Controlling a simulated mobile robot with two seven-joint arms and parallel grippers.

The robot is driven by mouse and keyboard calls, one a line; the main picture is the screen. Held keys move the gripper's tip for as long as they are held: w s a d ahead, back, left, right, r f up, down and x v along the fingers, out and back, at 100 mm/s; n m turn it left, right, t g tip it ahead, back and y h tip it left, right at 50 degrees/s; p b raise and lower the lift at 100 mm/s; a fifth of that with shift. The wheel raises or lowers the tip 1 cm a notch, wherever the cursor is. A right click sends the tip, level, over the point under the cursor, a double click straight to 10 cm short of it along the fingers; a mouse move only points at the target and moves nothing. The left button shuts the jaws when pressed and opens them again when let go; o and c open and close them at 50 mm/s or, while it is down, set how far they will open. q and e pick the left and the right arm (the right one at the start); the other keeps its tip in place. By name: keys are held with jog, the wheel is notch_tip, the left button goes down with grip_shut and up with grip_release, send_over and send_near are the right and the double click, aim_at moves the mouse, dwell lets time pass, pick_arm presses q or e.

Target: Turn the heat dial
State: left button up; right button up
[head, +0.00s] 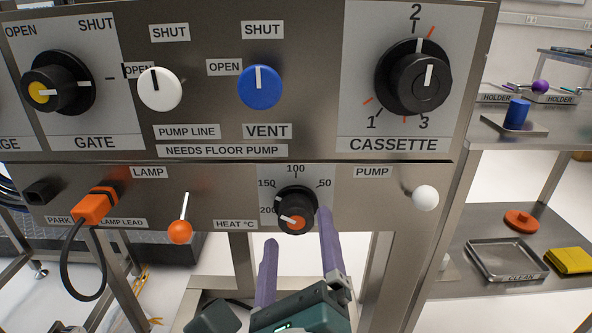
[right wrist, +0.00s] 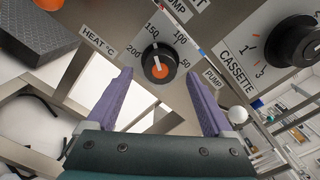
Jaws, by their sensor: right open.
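The heat dial (head: 296,210) is a black knob with an orange centre and a white pointer line, low on the steel panel. In the head view its pointer lies to the left, near the 200 mark. The dial also shows in the right wrist view (right wrist: 158,63), between and beyond my fingertips. My right gripper (head: 298,226) is open, with one purple finger on each side below the dial. In the right wrist view the gripper (right wrist: 158,72) has nothing between its fingers. I cannot tell whether a finger touches the dial. My left gripper is not in view.
An orange-tipped lamp switch (head: 180,231) is left of the dial and a white pump knob (head: 425,198) right. The large cassette knob (head: 414,83) and blue vent knob (head: 260,87) sit above. An orange lamp plug (head: 95,207) has a hanging cable. Shelves stand at right.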

jog(key=s, duration=0.5)
jog(key=shift+s+p, duration=0.2)
jog(key=shift+p, duration=0.2)
